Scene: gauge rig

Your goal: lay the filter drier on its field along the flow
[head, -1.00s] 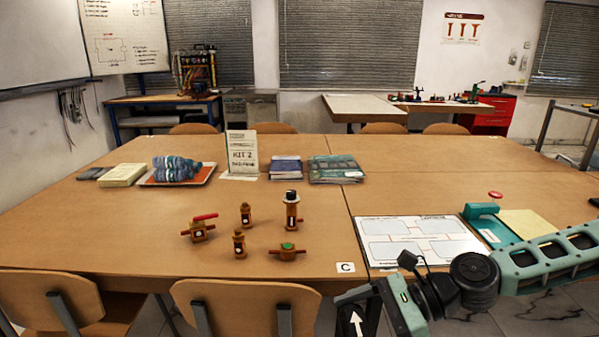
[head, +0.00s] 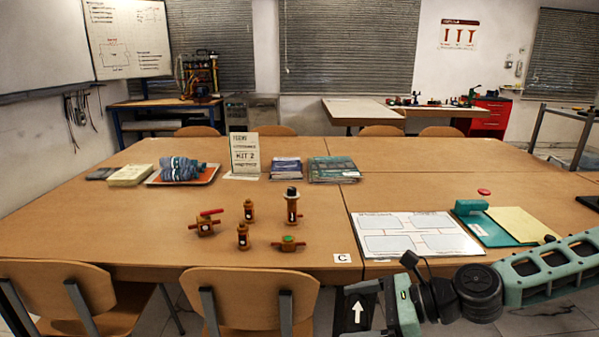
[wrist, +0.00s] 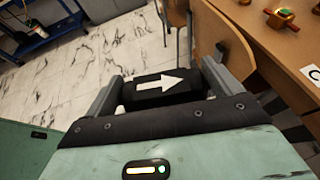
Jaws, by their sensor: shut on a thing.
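The filter drier is a black cylinder (head: 355,301) with a white arrow on its side. My gripper (wrist: 161,88) is shut on it, with one grey finger at each end in the wrist view. In the head view the drier is in front of the table's near edge, left of my gripper's teal body, and its arrow points away from me. In the wrist view the arrow points right and there is floor below. The white sheet (head: 416,246) with several outlined boxes lies on the table, beyond and right of the drier. Its printing is too small to read.
Several brass fittings (head: 243,238) stand on the table left of the sheet. A card marked C (head: 342,258) lies by the sheet's near left corner. A teal board (head: 487,228) lies right of the sheet. Chairs (head: 250,295) stand at the near edge.

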